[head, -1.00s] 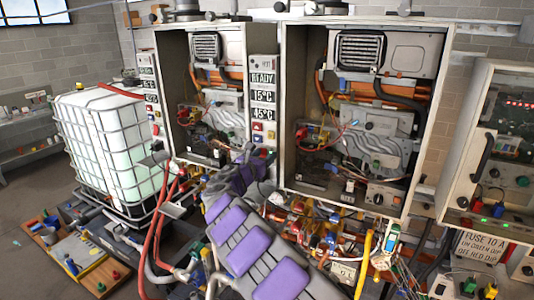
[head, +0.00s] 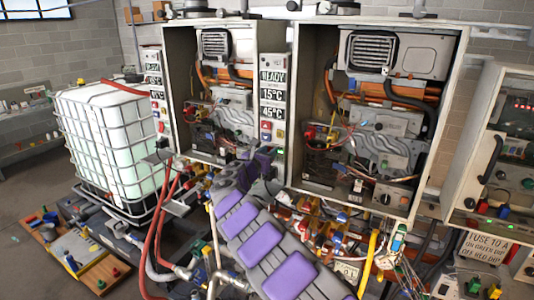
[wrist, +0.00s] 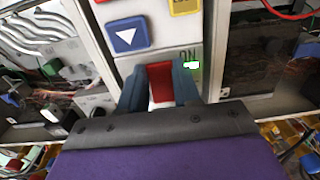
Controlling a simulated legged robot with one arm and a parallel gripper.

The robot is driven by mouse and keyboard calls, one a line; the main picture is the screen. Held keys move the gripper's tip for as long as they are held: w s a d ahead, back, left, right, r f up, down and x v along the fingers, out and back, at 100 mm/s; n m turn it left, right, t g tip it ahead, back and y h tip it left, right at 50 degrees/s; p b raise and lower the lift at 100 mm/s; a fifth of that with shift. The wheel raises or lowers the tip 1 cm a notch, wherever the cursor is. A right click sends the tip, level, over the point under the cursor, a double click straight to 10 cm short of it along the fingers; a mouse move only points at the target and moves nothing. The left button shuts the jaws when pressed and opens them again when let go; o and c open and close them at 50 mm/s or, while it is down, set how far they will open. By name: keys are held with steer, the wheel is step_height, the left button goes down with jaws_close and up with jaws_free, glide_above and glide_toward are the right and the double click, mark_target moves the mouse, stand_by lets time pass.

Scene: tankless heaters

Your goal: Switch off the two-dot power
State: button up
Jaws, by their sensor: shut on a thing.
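A red power switch (wrist: 161,84) sits low on a white control panel (wrist: 207,15), with "ON" and a lit green light (wrist: 191,65) beside it. My gripper (wrist: 160,90) has its blue-grey fingers shut on the switch, one on each side. In the head view, my gripper (head: 262,158) is at the foot of the narrow panel (head: 272,60) reading READY, 15°C and 45°C, between two open heater cabinets; it hides the switch there. I cannot make out a two-dot mark.
A blue arrow button (wrist: 126,36) and a yellow button (wrist: 185,4) are just above the switch. The left cabinet (head: 174,80) and right cabinet (head: 292,110) flank the panel. Hoses and valves (head: 345,225) crowd below. A white caged tank (head: 105,140) stands at left.

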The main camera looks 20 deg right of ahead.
steer(key=shift+r, duration=0.1)
steer(key=c, duration=0.3)
steer(key=shift+c, duration=0.2)
steer(key=shift+b, duration=0.3)
steer(key=f+t+h+b, duration=0.1)
steer(key=b, duration=0.4)
steer(key=shift+s+a+f+h+b, duration=0.1)
steer(key=shift+a+f+h+b, duration=0.05)
steer(key=shift+h+b, duration=0.25)
steer(key=t+h+b, duration=0.1)
steer(key=b, duration=0.2)
steer(key=t+h+b, duration=0.1)
steer(key=b, duration=0.2)
steer(key=shift+a+f, duration=0.15)
steer(key=shift+f, duration=0.25)
steer(key=shift+b, duration=0.3)
steer(key=shift+t+h+b, duration=0.4)
steer(key=shift+h+b, duration=0.05)
steer(key=shift+h, duration=0.05)
steer(key=o, duration=1.1)
steer(key=shift+s+a+r, duration=0.1)
steer(key=shift+a, duration=0.15)
steer(key=shift+c, duration=0.2)
